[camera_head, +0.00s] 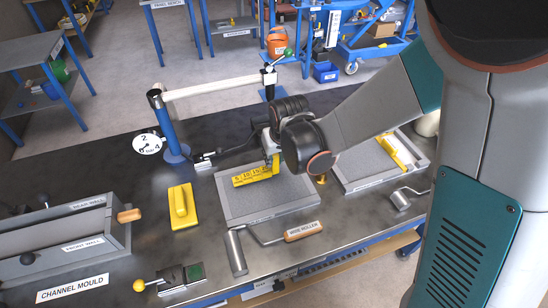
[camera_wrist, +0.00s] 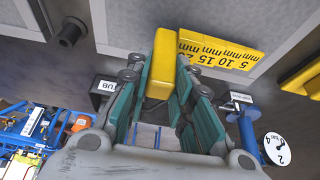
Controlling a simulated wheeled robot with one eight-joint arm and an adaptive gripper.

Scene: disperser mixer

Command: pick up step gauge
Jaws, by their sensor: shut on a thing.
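The step gauge (camera_head: 252,176) is a yellow stepped piece with black millimetre marks, over the left grey pad (camera_head: 265,205). I cannot tell whether it touches the pad. In the wrist view the step gauge (camera_wrist: 215,50) shows its marks from 5 mm upward, and its yellow block sits between my fingers. My gripper (camera_head: 271,150) is above the pad and shut on this block. It also shows in the wrist view (camera_wrist: 160,85), with its green-sided fingers on both sides of the block.
A yellow float-like tool (camera_head: 183,207) lies left of the pad. A roller with a wooden handle (camera_head: 303,231) lies in front. The channel mould (camera_head: 65,245) is far left. A blue post (camera_head: 168,125) with a dial (camera_head: 148,143) stands behind. Another tray (camera_head: 372,178) is at right.

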